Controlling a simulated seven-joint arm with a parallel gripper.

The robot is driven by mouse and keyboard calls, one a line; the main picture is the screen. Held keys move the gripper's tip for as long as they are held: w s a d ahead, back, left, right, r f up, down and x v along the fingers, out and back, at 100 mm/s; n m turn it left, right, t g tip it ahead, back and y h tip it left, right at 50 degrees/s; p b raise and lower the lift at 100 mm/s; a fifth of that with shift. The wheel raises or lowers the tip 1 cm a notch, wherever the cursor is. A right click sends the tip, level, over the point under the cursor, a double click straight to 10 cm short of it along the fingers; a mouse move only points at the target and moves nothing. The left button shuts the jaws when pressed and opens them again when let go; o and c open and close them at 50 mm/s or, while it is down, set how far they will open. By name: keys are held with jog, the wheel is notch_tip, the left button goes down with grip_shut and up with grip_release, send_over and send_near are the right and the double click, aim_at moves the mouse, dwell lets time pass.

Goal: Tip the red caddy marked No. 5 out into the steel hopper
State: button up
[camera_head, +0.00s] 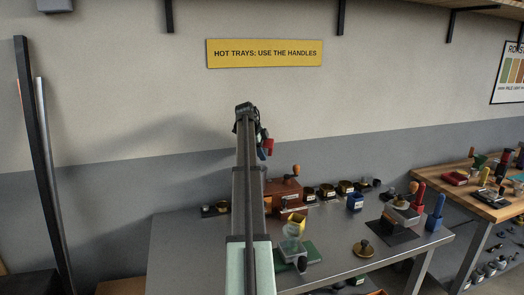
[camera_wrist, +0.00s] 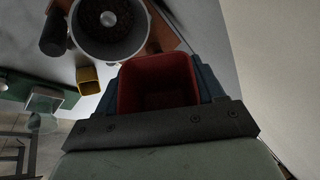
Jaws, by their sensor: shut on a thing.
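My gripper (camera_wrist: 160,95) is shut on a red caddy (camera_wrist: 158,72), whose open mouth shows in the wrist view. Its inside is dark red and I cannot make out contents. The No. 5 marking is not readable. In the head view the red caddy (camera_head: 268,146) hangs high above the steel table beside my gripper (camera_head: 262,140), mostly behind my arm. A round steel-rimmed vessel (camera_wrist: 143,50) with a dark speckled inside lies up and left of the caddy in the wrist view, apart from it; it looks like the hopper, though I cannot be sure.
A brown roaster (camera_head: 283,192) stands on the steel table (camera_head: 190,250). Near it are a yellow scoop-like container (camera_head: 298,222), a green base (camera_head: 309,252), a blue caddy (camera_head: 355,202) and several small dark tins. A grinder-like device (camera_head: 401,212) stands at right.

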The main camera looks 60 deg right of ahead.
jog(key=t, duration=0.2)
jog(key=m+t+y, duration=0.1)
jog(key=t, duration=0.1)
jog(key=shift+s+d+t+y, duration=0.15)
jog(key=shift+s+t+y, duration=0.15)
jog(key=shift+s, duration=0.1)
jog(key=t+y, duration=0.1)
jog(key=t, duration=0.1)
jog(key=r+m+t, duration=0.1)
jog(key=t, duration=0.2)
jog(key=shift+w+y, duration=0.15)
jog(key=shift+y, duration=0.25)
jog(key=t, duration=0.3)
jog(key=shift+w+a+f+m+y, duration=0.2)
jog(key=shift+w+m+y, duration=0.1)
jog(key=shift+w+m, duration=0.1)
jog(key=shift+w+a+m+t, duration=0.1)
jog(key=shift+w+m+t, duration=0.05)
jog(key=shift+t, duration=0.5)
jog(key=shift+w+m+t, duration=0.1)
jog(key=shift+m+t, duration=0.05)
jog(key=shift+t, duration=0.5)
